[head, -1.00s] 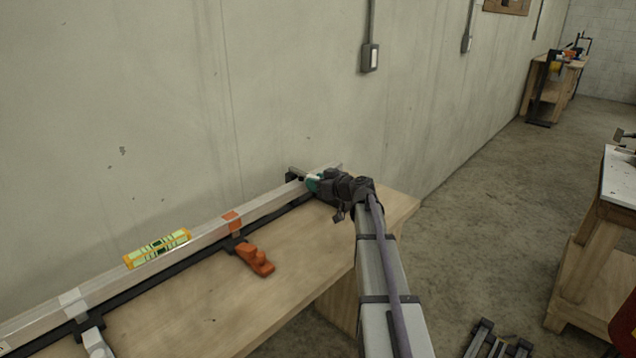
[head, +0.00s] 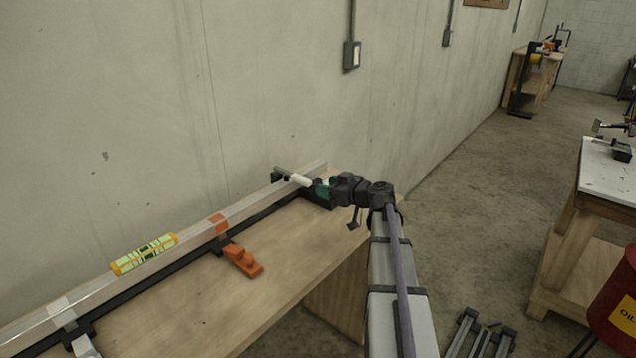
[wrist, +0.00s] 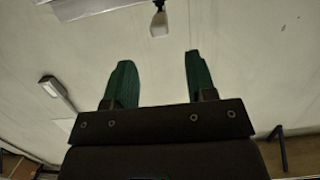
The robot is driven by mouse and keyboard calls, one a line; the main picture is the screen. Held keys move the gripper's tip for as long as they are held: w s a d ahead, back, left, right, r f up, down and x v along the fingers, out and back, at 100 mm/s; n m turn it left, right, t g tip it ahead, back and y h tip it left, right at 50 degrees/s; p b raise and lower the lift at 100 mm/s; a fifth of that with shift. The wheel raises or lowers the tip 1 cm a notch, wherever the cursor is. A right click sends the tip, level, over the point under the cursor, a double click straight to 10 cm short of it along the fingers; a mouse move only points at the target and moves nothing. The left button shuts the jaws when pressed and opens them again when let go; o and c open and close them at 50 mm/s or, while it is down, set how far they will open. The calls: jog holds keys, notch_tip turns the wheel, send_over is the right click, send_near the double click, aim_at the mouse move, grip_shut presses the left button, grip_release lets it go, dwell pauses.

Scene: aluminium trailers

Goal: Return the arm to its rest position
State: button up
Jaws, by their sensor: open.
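My gripper (head: 317,187) has green fingertips and stands over the far right end of the wooden bench. In the wrist view its two green fingers (wrist: 158,72) are apart, with nothing between them. A small white handle-like piece (head: 299,180) sits at the end of the aluminium bar (head: 190,232), just left of the fingertips. In the wrist view a white piece (wrist: 159,25) shows beyond the fingertips, apart from them. My arm reaches up from the bottom of the head view.
A yellow-green level (head: 145,254) lies along the bar. An orange clamp (head: 243,260) grips the bar on the wooden bench (head: 235,315). The concrete wall (head: 280,80) is close behind.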

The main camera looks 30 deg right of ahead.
dwell(0.4)
jog(key=s+a+f+m+g, duration=0.1)
jog(key=s+a+f+g, duration=0.1)
jog(key=s+a, duration=0.1)
jog(key=s+a+f+m+g+p, duration=0.1)
jog(key=s+a+f+m+g, duration=0.1)
jog(key=s+a+f+g, duration=0.1)
jog(key=s+a+f+m+g, duration=0.2)
jog(key=s+a+f+g, duration=0.1)
jog(key=a, duration=0.1)
jog(key=shift+s+a, duration=0.2)
jog(key=shift+s, duration=0.1)
jog(key=s+a+g+h+p, duration=0.2)
jog(key=s+a, duration=0.4)
jog(key=a, duration=0.3)
jog(key=s+a+n+g+h+p, duration=0.1)
jog(key=s+a+g+h+p, duration=0.1)
jog(key=s+a, duration=0.4)
jog(key=a+g+h, duration=0.1)
jog(key=a+g, duration=0.1)
jog(key=a, duration=0.2)
jog(key=shift+s+g+p, duration=0.25)
jog(key=shift+g+p, duration=0.15)
